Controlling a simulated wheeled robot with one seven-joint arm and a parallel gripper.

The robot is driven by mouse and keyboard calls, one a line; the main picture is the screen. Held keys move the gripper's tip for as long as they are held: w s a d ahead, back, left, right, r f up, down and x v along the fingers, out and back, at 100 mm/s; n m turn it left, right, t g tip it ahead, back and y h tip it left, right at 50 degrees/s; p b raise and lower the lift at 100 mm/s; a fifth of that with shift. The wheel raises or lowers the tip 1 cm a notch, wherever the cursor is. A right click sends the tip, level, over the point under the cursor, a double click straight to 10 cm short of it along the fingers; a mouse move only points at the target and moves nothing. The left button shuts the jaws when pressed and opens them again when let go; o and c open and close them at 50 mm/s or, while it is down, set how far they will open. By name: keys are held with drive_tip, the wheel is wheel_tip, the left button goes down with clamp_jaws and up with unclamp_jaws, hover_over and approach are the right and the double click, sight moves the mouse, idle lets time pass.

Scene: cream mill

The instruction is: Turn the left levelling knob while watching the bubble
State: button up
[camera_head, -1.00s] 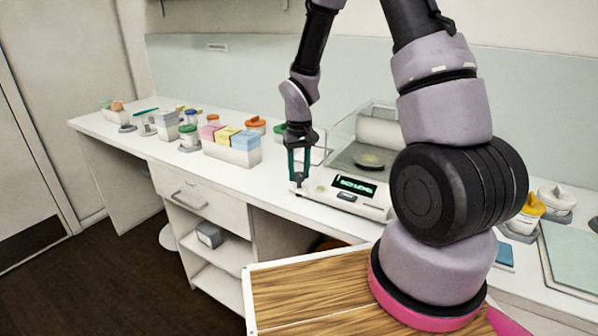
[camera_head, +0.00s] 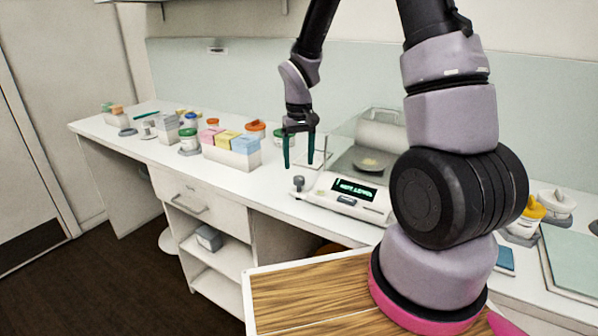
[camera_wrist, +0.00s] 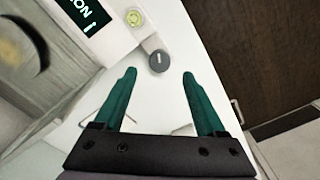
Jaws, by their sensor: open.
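The balance (camera_head: 345,200) stands on the bench with a lit green display (camera_head: 355,189), which seems to read "NOT LEVEL" in the head view. Its grey left levelling knob (camera_head: 298,184) stands at the front left corner. In the wrist view the knob (camera_wrist: 159,61) shows a pale mark on its top. The round yellow-green bubble level (camera_wrist: 135,18) is beside it; the bubble's exact position is too small to tell. My gripper (camera_head: 299,165) is open and empty above the knob. In the wrist view the knob lies just beyond the gap between the fingertips (camera_wrist: 159,74).
A white box of coloured packs (camera_head: 232,156) and several lidded jars stand to the left on the bench. A clear-sided weighing chamber (camera_head: 370,150) rises behind the display. Bare bench lies left of the knob.

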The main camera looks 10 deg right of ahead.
drive_tip(key=shift+r, duration=2.7)
wheel_tip(320, 180, up, 16)
drive_tip(key=f+m+t, duration=0.1)
drive_tip(key=m+t, duration=0.2)
hover_over(299, 178)
drive_tip(key=s+d, duration=0.4)
drive_tip(key=s, duration=0.3)
drive_tip(key=s+d+r+m+t+y, duration=0.2)
drive_tip(key=s+r+t, duration=0.2)
drive_tip(key=s+r, duration=0.4)
drive_tip(key=s, duration=0.3)
drive_tip(key=shift+s+d+r, duration=0.15)
drive_tip(key=shift+s+d, duration=0.05)
drive_tip(key=shift+s, duration=0.2)
